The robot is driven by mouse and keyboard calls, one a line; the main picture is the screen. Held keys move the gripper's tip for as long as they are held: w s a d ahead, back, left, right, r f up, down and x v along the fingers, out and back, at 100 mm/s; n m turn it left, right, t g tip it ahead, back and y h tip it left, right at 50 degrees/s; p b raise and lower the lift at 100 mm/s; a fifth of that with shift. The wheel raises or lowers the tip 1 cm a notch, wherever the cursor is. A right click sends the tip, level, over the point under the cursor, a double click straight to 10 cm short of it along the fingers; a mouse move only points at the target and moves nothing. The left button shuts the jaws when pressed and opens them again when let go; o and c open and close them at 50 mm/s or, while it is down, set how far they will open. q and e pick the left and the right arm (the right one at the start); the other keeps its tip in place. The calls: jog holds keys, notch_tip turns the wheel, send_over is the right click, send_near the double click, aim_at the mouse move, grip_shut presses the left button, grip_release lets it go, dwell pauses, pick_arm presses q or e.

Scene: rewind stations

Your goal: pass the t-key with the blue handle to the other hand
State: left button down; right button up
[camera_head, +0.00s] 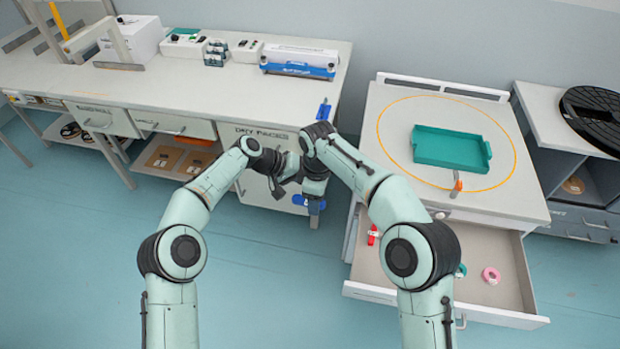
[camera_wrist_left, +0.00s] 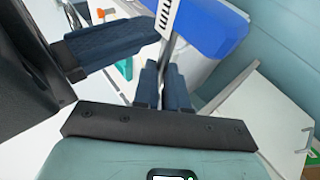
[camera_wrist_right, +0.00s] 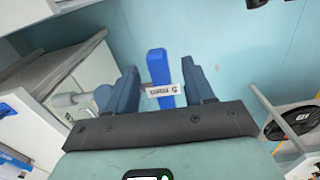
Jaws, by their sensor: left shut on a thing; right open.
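The t-key with the blue handle (camera_head: 299,200) is held between my two hands in front of the left desk's drawers. My left gripper (camera_wrist_left: 165,97) is shut on its grey shaft (camera_wrist_left: 167,55); the blue handle (camera_wrist_left: 218,30) fills the upper right of that view. My right gripper (camera_wrist_right: 160,82) is open, with the blue handle (camera_wrist_right: 155,65) and its white label between its fingers. A gap shows on both sides of the handle. In the head view my right gripper (camera_head: 314,203) points down beside the handle; the left fingertips are hard to make out.
A teal tray (camera_head: 415,158) lies inside an orange circle on the right cabinet. The drawer (camera_head: 410,292) below is open, with a red item (camera_head: 373,235) and a pink ring (camera_head: 490,275) in it. A small blue item (camera_head: 324,109) is at the left desk's right edge.

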notch_tip(320, 180, up, 11)
jog(key=w+d+f+n+t, duration=0.15)
jog(key=w+d+f, duration=0.25)
jog(key=f, duration=0.6)
jog(key=w+d+f+n+t, duration=0.1)
jog(key=w+d+f+t, duration=0.15)
jog(key=f, duration=0.75)
jog(key=w+d+f+n+t, duration=0.1)
jog(key=w+d+f, duration=0.35)
jog(key=f, duration=0.55)
jog(key=s+a+f+n+g+y, duration=0.2)
jog(key=s+a+f+n+y, duration=0.1)
jog(key=s+a+f, duration=0.65)
jog(key=s+a+f+n+g+y, duration=0.3)
jog(key=s+a+f, duration=0.4)
jog(key=s+f, duration=0.55)
jog(key=s+m, duration=0.1)
jog(key=s, duration=0.6)
jog(key=s+d+r+m+h, duration=0.1)
jog(key=s+d+r+m, duration=0.3)
jog(key=m, duration=0.9)
jog(key=s+d+r+m+g+h, duration=0.1)
jog(key=s+d+r+m, duration=0.3)
jog(key=s+d+m, duration=0.7)
jog(key=s+m, duration=0.3)
jog(key=shift+s+d, duration=0.2)
jog(key=shift+d, duration=0.1)
